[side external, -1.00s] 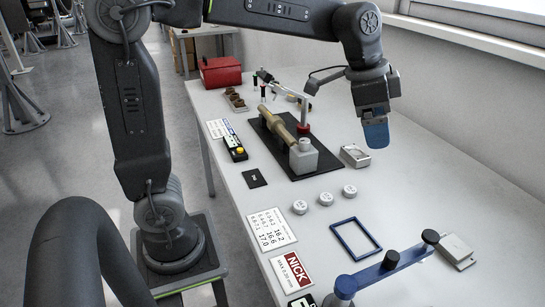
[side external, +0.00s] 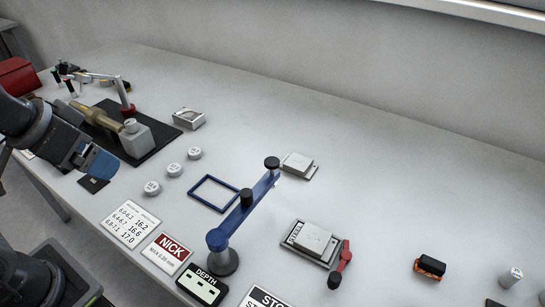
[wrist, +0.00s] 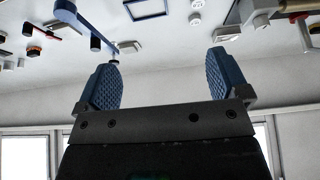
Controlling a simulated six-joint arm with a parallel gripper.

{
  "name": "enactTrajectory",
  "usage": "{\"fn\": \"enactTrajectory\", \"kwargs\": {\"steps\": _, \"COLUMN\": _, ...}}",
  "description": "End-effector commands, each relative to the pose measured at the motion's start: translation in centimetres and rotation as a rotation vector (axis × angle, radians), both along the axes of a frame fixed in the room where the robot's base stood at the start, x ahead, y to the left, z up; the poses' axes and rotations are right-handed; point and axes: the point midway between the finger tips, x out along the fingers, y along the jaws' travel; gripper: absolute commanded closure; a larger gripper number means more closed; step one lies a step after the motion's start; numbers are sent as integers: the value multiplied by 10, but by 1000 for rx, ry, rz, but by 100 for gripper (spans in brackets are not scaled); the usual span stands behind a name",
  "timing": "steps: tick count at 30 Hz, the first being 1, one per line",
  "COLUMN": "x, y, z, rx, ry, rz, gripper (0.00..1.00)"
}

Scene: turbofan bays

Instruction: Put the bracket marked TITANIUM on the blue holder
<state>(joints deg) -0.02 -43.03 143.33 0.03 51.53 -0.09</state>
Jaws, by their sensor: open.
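A blue rectangular frame (side external: 214,193) lies flat and empty on the table; it also shows in the wrist view (wrist: 146,9). A blue bar (side external: 240,210) on a dark round base stands beside it; I cannot tell which is the holder. Pale metal pieces lie at the back left (side external: 188,119), right of the bar (side external: 298,165) and on a plate lettered STEEL (side external: 315,240). No TITANIUM marking is readable. My gripper (side external: 100,163) is at the left, tilted, apart from these. In the wrist view its blue-padded fingers (wrist: 160,82) are wide apart with nothing between.
Three white round weights (side external: 174,169) lie left of the frame. A dark mat (side external: 160,147) carries a fixture with a brass-coloured shaft. A red-handled lever (side external: 342,262) stands beside the STEEL plate. A NICK card (side external: 168,252) lies in front. The table's back right is clear.

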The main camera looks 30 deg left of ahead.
Motion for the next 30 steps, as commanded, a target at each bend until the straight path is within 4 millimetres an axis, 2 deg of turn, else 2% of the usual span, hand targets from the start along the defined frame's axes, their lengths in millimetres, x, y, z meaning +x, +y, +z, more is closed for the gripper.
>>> {"fn": "enactTrajectory", "kwargs": {"steps": 5, "x": 8, "y": -1, "z": 7, "rx": -13, "ry": 8, "rz": 18, "gripper": 6}}
{"fn": "enactTrajectory", "kwargs": {"steps": 8, "x": 27, "y": -4, "z": 22, "rx": -45, "ry": 30, "rz": 69, "gripper": 6}}
{"fn": "enactTrajectory", "kwargs": {"steps": 11, "x": 59, "y": -10, "z": 43, "rx": -94, "ry": 62, "rz": 154, "gripper": 6}}
{"fn": "enactTrajectory", "kwargs": {"steps": 15, "x": 112, "y": -21, "z": 65, "rx": -165, "ry": 115, "rz": 294, "gripper": 6}}
{"fn": "enactTrajectory", "kwargs": {"steps": 19, "x": 162, "y": -34, "z": 74, "rx": -221, "ry": 162, "rz": 429, "gripper": 6}}
{"fn": "enactTrajectory", "kwargs": {"steps": 25, "x": 238, "y": -60, "z": 68, "rx": -290, "ry": 231, "rz": 639, "gripper": 6}}
{"fn": "enactTrajectory", "kwargs": {"steps": 30, "x": 296, "y": -86, "z": 43, "rx": -334, "ry": 283, "rz": 824, "gripper": 6}}
